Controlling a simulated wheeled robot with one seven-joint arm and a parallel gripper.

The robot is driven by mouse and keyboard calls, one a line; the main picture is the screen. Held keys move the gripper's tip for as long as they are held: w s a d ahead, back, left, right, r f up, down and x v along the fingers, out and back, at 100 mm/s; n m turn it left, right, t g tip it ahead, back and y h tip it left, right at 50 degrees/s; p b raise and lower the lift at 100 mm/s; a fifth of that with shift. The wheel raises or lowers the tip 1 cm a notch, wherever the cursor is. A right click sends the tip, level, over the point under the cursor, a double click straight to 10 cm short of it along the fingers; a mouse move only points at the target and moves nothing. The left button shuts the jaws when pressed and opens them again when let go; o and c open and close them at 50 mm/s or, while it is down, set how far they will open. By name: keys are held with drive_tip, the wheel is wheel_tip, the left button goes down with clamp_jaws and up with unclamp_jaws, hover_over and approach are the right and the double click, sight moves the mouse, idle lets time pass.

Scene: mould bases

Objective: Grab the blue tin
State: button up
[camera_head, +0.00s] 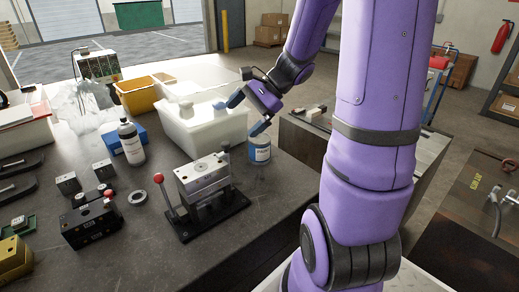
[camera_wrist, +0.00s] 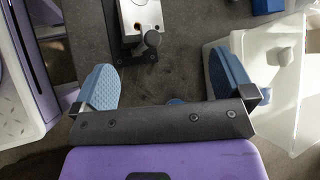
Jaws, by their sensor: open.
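The blue tin (camera_head: 260,152), with a pale label, stands upright on the dark workbench, right of a metal mould block and near the white tub's front corner. My gripper (camera_head: 248,113) is open, with blue-padded fingers, above and slightly left of the tin. One finger appears close to the tin's top; I cannot tell if it touches. In the wrist view the fingers are wide apart with nothing gripped between them (camera_wrist: 165,82). A small blue patch (camera_wrist: 176,101) shows at the edge of the gripper body; the rest is hidden, and I cannot tell if it is the tin.
The white tub (camera_head: 205,128) stands behind and left of the tin. The mould block (camera_head: 203,176) on its black base, with a red-knobbed lever (camera_head: 158,178), stands left of the tin. A labelled bottle (camera_head: 131,143) is further left. The bench's right edge is close to the tin.

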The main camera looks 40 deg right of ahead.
drive_tip(key=w+d+f+m+t, duration=0.3)
drive_tip(key=d+f+m, duration=0.3)
drive_tip(key=d, duration=0.3)
drive_tip(key=m+t+h, duration=0.2)
drive_tip(key=m+t, duration=0.3)
drive_tip(key=m, duration=0.3)
approach(262, 138)
drive_tip(key=shift+g+h, duration=0.3)
drive_tip(key=x, duration=1)
drive_tip(key=shift+w+r, duration=0.2)
drive_tip(key=shift+w, duration=0.05)
drive_tip(key=shift+a, duration=0.1)
drive_tip(key=shift+c, duration=0.5)
drive_tip(key=c, duration=0.9)
drive_tip(key=shift+r, duration=0.1)
